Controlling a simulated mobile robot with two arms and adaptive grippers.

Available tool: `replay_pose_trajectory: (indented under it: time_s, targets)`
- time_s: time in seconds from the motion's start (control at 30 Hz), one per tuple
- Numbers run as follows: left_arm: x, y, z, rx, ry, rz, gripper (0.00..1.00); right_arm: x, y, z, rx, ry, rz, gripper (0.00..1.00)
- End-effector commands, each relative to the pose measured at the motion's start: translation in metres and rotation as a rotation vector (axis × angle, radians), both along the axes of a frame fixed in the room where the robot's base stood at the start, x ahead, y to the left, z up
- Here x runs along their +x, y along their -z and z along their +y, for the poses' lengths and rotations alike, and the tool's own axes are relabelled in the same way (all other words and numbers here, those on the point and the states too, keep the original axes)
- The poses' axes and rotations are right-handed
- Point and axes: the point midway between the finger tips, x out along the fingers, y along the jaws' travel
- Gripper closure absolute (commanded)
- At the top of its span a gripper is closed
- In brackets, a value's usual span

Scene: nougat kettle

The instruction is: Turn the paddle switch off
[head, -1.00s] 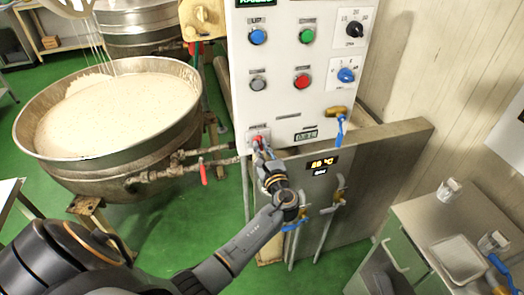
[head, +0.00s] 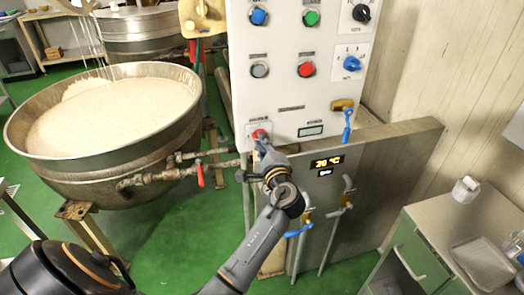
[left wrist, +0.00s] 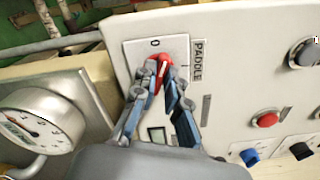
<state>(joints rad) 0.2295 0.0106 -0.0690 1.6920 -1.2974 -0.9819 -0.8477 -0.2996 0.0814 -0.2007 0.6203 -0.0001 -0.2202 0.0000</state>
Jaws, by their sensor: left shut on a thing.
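The paddle switch is a red knob (left wrist: 163,68) on a white plate marked 0, beside a PADDLE label, in the left wrist view. In the head view its red top (head: 260,134) shows at the lower left of the white control panel (head: 285,105). My left gripper (left wrist: 166,76) has its fingers on both sides of the red knob and is shut on it. In the head view the left gripper (head: 262,146) reaches the switch from below. The knob lies near the 0 mark; its exact angle is partly hidden by the fingers. My right gripper is not in view.
Other knobs and buttons sit higher on the panel, including a red button (head: 306,69). A small display (head: 311,131) is at its lower right. A large kettle of pale mix (head: 105,120) stands left. A round gauge (left wrist: 42,122) is close left of the gripper.

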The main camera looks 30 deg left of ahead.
Motion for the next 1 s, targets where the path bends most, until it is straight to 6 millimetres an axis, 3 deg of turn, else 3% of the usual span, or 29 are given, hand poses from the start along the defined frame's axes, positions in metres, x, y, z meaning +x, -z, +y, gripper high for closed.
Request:
replay_pose_trajectory:
  time_s: [0.1, 0.4, 1.0]
  targets:
    - [0.0, 0.006, 0.0, -0.069, -0.001, -0.08, 1.0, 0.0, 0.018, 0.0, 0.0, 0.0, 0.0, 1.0]
    - [0.0, 0.006, 0.0, -0.207, 0.0, -0.24, 1.0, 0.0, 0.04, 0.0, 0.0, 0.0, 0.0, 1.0]
    - [-0.001, 0.004, 0.0, -0.288, -0.001, -0.334, 1.0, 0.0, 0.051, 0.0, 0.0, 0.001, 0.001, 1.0]
